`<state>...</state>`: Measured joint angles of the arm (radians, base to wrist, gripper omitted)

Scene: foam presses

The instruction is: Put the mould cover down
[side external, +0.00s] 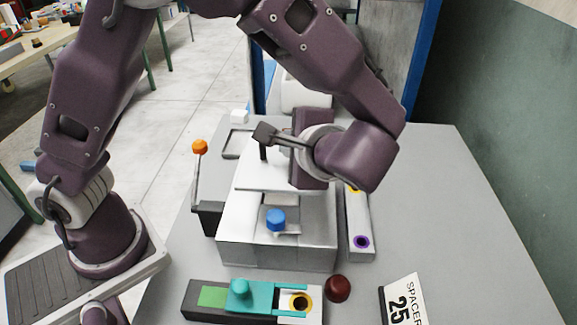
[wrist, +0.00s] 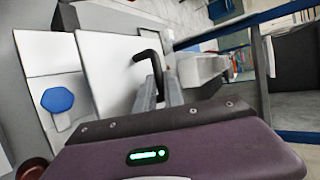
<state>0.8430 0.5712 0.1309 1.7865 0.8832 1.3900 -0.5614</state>
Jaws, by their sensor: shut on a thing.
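The mould cover (side external: 262,178) is a flat white plate with a black bent handle (side external: 264,152). It lies over the grey-white press body (side external: 275,247); I cannot tell whether it rests there or hangs just above. My gripper (side external: 267,135) is shut on the handle, reaching in from the right. In the wrist view the cover (wrist: 108,68) is left of my fingers (wrist: 160,70), and its handle (wrist: 146,56) bends in between them. A blue knob (side external: 276,220) is on the front of the press; it also shows in the wrist view (wrist: 58,100).
A teal slide (side external: 262,297) with a yellow-ringed hole lies in front of the press. A dark red knob (side external: 338,288) and a "SPACER 25" sign (side external: 404,302) are nearby. An orange-topped lever (side external: 200,147) and an empty grey frame (side external: 237,144) are at left. The right table (side external: 450,210) is clear.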

